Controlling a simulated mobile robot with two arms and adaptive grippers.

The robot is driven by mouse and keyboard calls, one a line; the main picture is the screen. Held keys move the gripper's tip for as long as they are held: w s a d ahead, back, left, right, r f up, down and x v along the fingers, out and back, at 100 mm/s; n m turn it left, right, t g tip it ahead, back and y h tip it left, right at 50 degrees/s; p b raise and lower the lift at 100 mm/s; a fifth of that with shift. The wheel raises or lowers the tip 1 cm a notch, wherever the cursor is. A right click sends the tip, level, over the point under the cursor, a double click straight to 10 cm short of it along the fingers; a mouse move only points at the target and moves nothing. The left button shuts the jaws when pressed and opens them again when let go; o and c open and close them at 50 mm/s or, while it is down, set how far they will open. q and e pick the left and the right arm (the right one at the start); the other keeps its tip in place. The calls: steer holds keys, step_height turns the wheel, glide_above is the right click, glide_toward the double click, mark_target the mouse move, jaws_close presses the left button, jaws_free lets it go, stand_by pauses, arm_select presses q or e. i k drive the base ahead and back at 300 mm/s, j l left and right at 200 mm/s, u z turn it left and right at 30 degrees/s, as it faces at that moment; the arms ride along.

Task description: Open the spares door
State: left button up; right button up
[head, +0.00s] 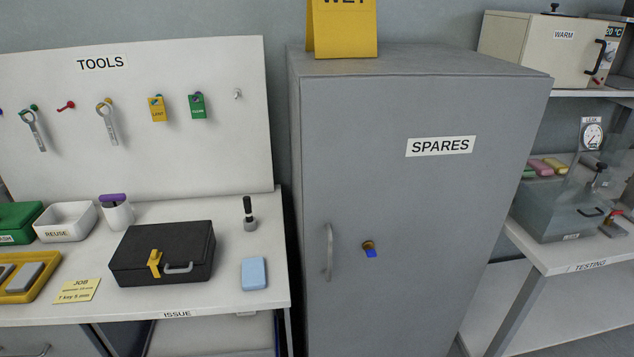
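The spares cabinet is tall and grey, with a door (440,220) that carries a white SPARES label (440,146). The door looks shut. A vertical grey handle (328,252) is on the left side of the door. To its right is a brass lock (369,246) with a blue piece (371,254) at it, which looks like the head of a key. Neither of my grippers is in the head view.
A yellow WET sign (342,28) stands on the cabinet. Left is the ISSUE bench (225,290) with a black case (160,255), a blue block (254,273) and a TOOLS board (200,150). Right is the TESTING bench (560,256) with a clear tank (560,210).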

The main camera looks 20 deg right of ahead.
mark_target(425, 172)
steer(key=z, duration=1.2)
